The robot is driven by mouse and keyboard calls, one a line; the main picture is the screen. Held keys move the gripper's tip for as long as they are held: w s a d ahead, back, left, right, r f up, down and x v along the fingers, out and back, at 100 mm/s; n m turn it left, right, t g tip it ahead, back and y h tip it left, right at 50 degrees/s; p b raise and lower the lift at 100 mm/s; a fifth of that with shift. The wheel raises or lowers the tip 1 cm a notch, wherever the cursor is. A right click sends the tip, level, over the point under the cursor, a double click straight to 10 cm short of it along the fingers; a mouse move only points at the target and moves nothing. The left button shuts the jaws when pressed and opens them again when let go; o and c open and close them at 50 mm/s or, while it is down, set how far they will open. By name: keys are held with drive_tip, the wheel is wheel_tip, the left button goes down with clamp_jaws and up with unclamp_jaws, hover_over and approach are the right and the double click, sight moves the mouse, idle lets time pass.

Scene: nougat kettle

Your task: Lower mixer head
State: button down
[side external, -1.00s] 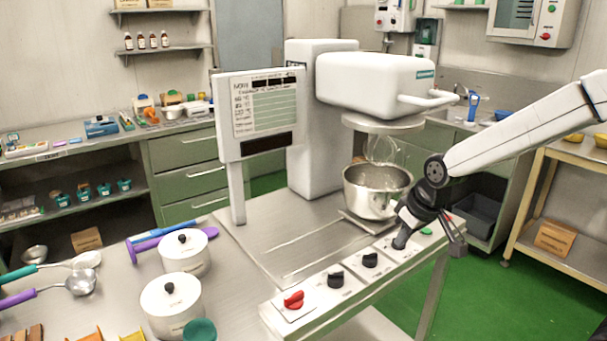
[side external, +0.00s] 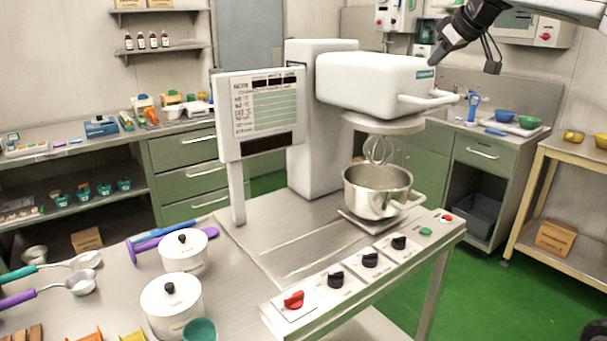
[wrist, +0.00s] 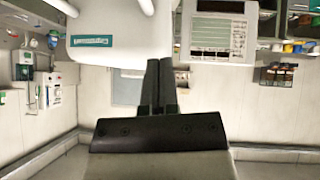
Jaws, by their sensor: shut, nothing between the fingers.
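The white mixer head (side external: 370,82) sits level on its column (side external: 315,140), with a white bar handle (side external: 430,101) at its front right. A wire whisk (side external: 379,150) hangs below it, its lower end at the mouth of the steel bowl (side external: 372,200). My gripper (side external: 438,53) is in the air just right of and slightly above the head's teal-labelled front end. Its shut, empty fingers also show in the wrist view (wrist: 158,88). There the head (wrist: 110,20) is at the upper left. I cannot tell whether the fingers touch it.
A control strip with a red knob (side external: 293,299), black knobs (side external: 370,259) and a green button (side external: 426,231) runs along the table front. A display panel (side external: 262,112) stands left of the head. White pots (side external: 171,303) are at the front left. Space right of the bowl is clear.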

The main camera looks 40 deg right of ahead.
drive_tip(key=r, duration=0.2)
drive_tip(key=d+r, duration=0.1)
drive_tip(key=shift+s, duration=0.35)
drive_tip(key=shift+f, duration=0.1)
hover_over(415, 100)
wheel_tip(415, 100, down, 7)
drive_tip(key=shift+f, duration=1.85)
drive_tip(key=shift+f, duration=0.1)
